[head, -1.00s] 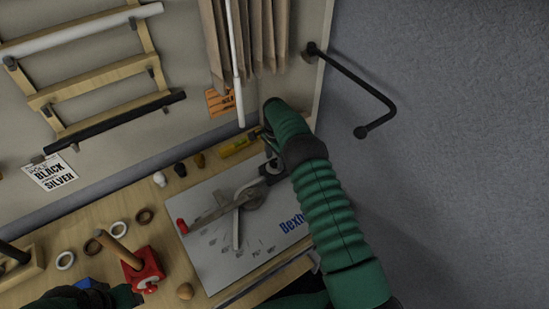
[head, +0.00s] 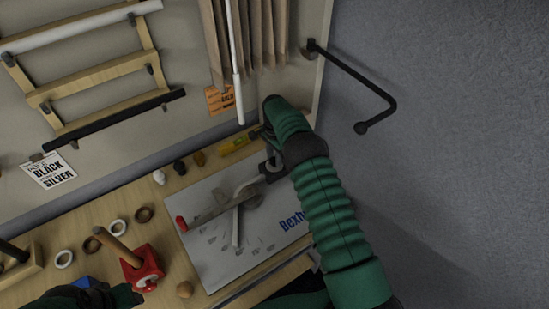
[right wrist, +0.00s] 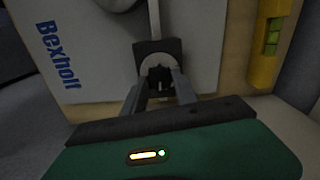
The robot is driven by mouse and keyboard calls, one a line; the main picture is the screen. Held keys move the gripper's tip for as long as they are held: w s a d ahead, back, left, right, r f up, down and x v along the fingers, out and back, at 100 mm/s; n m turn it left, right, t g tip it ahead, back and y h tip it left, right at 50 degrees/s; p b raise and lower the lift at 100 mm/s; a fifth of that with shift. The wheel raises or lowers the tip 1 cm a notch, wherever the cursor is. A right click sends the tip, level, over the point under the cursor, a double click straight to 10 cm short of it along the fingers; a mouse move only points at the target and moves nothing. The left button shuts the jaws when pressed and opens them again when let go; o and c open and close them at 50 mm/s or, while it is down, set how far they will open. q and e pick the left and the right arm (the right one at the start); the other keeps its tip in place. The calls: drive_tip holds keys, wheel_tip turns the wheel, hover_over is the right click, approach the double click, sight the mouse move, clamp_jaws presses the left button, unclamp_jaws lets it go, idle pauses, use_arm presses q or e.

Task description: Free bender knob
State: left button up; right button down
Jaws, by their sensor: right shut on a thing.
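The bender is a grey metal tool (head: 205,216) with a red-tipped end, lying on a pale "Bexholf" board (head: 222,262). Its dark block (head: 272,175) sits at the upper right end, and shows large in the right wrist view (right wrist: 145,58). My right gripper (right wrist: 158,88) reaches this block with its fingers close together, shut on the small knob (right wrist: 158,73) there. The knob is mostly hidden between the fingers and in shadow. In the head view my right arm partly covers that end. Of my left arm only green and dark parts show at the bottom left; its fingers are hidden.
A yellow level (head: 238,143) lies close behind the block. Several small knobs and rings, a red block with a wooden peg (head: 143,272) and a wooden ball (head: 184,289) are on the left. A black wall bar (head: 375,85) juts out at the right.

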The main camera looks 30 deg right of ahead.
drive_tip(key=n+b, duration=0.2)
drive_tip(key=n, duration=0.1)
drive_tip(key=shift+w+f, duration=0.1)
drive_tip(key=n+b, duration=0.1)
drive_tip(key=n, duration=0.3)
drive_tip(key=shift+n, duration=0.4)
drive_tip(key=n+b, duration=0.1)
drive_tip(key=n, duration=0.9)
drive_tip(key=shift+r, duration=0.2)
drive_tip(key=c, duration=1)
unclamp_jaws()
drive_tip(key=shift+f, duration=0.1)
drive_tip(key=shift+o, duration=0.2)
